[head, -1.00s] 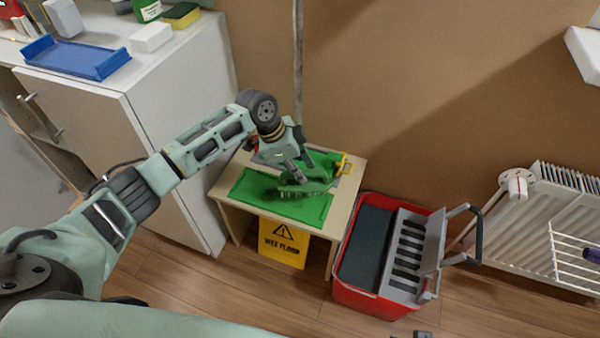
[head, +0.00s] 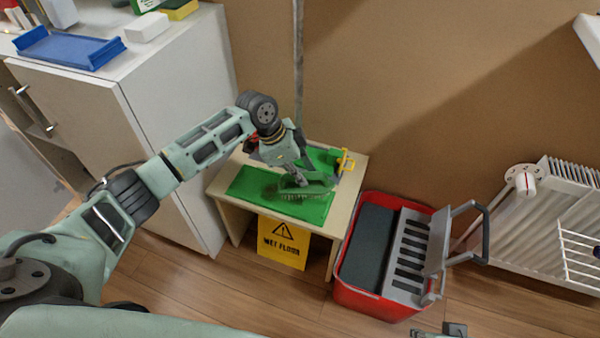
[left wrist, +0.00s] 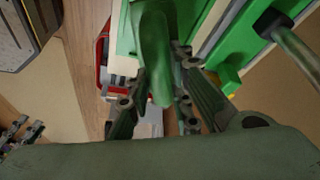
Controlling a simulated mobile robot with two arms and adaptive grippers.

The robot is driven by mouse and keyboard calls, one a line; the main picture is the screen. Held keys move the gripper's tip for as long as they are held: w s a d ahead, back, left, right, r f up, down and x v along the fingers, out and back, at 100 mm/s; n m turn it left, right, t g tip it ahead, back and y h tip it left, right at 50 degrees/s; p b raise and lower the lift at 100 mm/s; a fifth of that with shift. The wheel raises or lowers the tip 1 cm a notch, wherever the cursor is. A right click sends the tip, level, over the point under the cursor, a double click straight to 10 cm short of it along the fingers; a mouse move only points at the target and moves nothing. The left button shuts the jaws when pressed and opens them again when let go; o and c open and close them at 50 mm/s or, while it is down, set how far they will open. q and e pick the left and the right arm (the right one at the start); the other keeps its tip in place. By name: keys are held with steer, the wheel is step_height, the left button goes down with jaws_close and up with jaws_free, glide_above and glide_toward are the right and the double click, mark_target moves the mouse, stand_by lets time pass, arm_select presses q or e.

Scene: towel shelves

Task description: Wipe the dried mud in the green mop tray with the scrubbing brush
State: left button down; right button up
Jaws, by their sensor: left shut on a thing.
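The green mop tray (head: 246,184) lies flat on a small light wooden table. My left gripper (head: 302,180) is shut on the green scrubbing brush (head: 318,188), which is over the right part of the tray with its bristles down. I cannot tell whether the bristles touch the tray. In the left wrist view the brush's green handle (left wrist: 156,50) runs between the fingers. The dried mud cannot be told apart clearly; brush and gripper cover part of the tray. A dark piece at the bottom edge looks like my right gripper (head: 441,329), mostly cut off.
Behind the brush are another green item (head: 322,158) and a yellow handle (head: 345,162). A yellow wet floor sign (head: 283,243) stands under the table's front. A red bucket (head: 372,304) stands close right, a white cabinet (head: 165,110) left, a radiator (head: 560,210) far right.

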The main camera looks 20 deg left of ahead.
arm_select(q)
steer(key=shift+f+b, duration=0.3)
steer(key=shift+f, duration=0.3)
steer(key=shift+f+b, duration=0.7)
steer(key=shift+b, duration=0.45)
arm_select(e)
steer(key=w+r+t, duration=0.1)
steer(key=w+a+t, duration=0.1)
steer(key=shift+w+r, duration=0.35)
steer(key=shift+w, duration=0.05)
arm_select(q)
steer(key=shift+f, duration=0.25)
arm_select(e)
steer(key=shift+w, duration=0.25)
arm_select(q)
steer(key=shift+f, duration=0.15)
arm_select(e)
steer(key=shift+w+r+y, duration=0.2)
steer(key=shift+w+y, duration=0.1)
arm_select(q)
steer(key=shift+f, duration=0.2)
arm_select(e)
steer(key=shift+w+a+r+t, duration=0.15)
steer(key=shift+w+a+t, duration=0.1)
steer(key=shift+w+t, duration=0.15)
arm_select(q)
steer(key=shift+a, duration=0.1)
arm_select(e)
steer(key=shift+s, duration=0.1)
